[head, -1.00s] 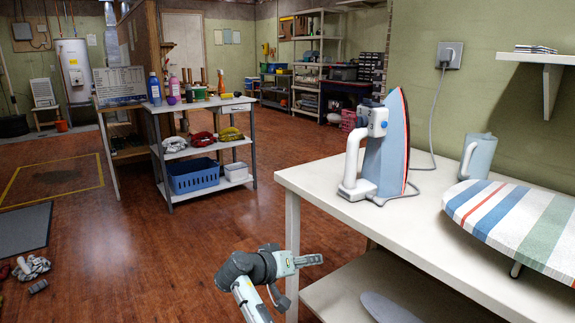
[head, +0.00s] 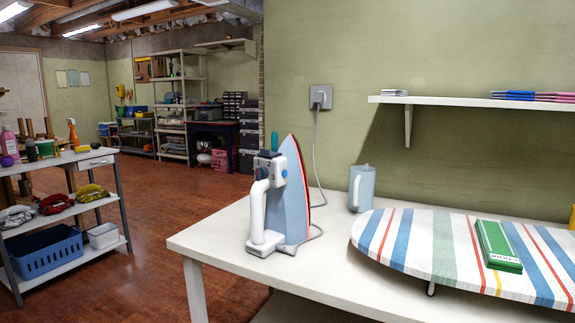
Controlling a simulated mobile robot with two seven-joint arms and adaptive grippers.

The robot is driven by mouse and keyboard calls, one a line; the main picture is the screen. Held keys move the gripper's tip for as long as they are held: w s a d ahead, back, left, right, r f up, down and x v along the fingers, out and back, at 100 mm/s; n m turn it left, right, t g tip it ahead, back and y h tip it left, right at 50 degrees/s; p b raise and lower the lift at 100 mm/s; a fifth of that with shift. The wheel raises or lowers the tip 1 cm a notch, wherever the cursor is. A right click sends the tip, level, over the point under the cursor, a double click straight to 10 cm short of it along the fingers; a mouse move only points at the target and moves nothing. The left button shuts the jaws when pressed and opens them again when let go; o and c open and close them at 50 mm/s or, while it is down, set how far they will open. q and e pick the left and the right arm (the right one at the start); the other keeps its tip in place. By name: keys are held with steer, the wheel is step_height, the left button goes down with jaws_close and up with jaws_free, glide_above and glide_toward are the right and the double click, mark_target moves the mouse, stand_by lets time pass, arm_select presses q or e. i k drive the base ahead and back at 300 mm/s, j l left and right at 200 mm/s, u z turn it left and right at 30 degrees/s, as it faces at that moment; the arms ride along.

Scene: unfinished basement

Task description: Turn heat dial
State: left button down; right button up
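A blue and white iron (head: 291,205) stands upright on the white table (head: 215,243), near its left end. Its white handle (head: 258,212) faces left and its soleplate edge shows red on the right. The white and grey housing (head: 268,165) near the top of the handle carries a small dark mark like a 2, a blue round part (head: 284,173) and a teal knob (head: 275,141). I cannot tell for sure which part is the heat dial or how it is set. Neither of my grippers is in view.
A grey cord runs from the iron to a wall socket (head: 320,97). A light blue jug (head: 361,188) and a striped ironing board (head: 400,240) with a green box (head: 497,245) stand to the right. A wall shelf (head: 450,101) hangs above. Floor left of the table is clear.

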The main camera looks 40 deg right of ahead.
mark_target(261, 172)
steer(key=i+j+z, duration=0.1)
steer(key=i+z, duration=0.25)
steer(key=z, duration=0.15)
steer(key=i+j+z, duration=0.2)
steer(key=i+z, duration=0.25)
steer(key=i+j+z, duration=0.2)
steer(key=z, duration=0.3)
steer(key=i+j+z, duration=0.2)
steer(key=j+z, duration=0.25)
steer(key=i+j+z, duration=0.1)
steer(key=j+z, duration=0.85)
steer(key=j, duration=0.15)
steer(key=j+z, duration=0.5)
steer(key=k+j+z, duration=0.15)
steer(key=j+z, duration=0.35)
steer(key=j, duration=0.1)
